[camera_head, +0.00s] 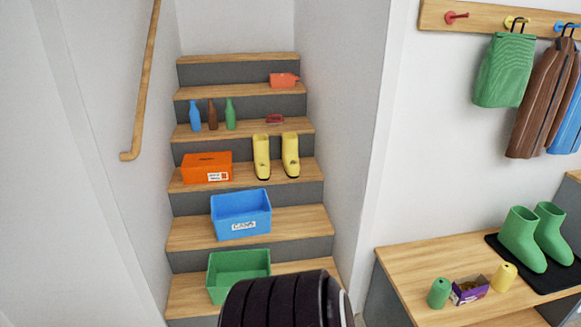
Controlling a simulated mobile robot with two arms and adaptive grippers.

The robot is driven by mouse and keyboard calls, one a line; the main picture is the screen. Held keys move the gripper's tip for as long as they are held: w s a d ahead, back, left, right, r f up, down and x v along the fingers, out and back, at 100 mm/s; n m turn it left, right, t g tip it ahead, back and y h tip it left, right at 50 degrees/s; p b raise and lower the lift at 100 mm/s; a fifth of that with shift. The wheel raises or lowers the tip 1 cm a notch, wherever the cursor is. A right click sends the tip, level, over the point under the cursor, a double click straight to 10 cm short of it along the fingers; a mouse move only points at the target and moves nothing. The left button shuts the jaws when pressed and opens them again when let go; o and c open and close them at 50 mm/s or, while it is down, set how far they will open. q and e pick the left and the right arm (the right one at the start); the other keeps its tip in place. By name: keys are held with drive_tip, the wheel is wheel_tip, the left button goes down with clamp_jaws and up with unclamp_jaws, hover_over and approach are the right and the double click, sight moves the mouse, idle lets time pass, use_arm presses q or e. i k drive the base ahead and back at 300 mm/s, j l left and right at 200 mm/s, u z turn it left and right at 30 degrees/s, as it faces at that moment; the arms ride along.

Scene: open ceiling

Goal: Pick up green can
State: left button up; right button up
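The green can (438,293) stands on the wooden bench (410,268) at the lower right. It is close to the bench's front left part, just left of a small purple box (470,290). A yellow can (504,277) stands on the right side of that box. Neither of my grippers shows in the head view. A black ribbed part of my own body fills the bottom middle of the picture and hides the lowest stairs behind it.
Green boots (522,240) stand on a black mat (565,276) at the bench's right. Stairs at the left hold a green bin (238,272), a blue bin (240,213), an orange box (207,167), yellow boots (261,156) and bottles. Clothes hang above the bench, whose left top is clear.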

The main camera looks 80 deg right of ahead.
sight(441, 289)
drive_tip(key=z, duration=3.9)
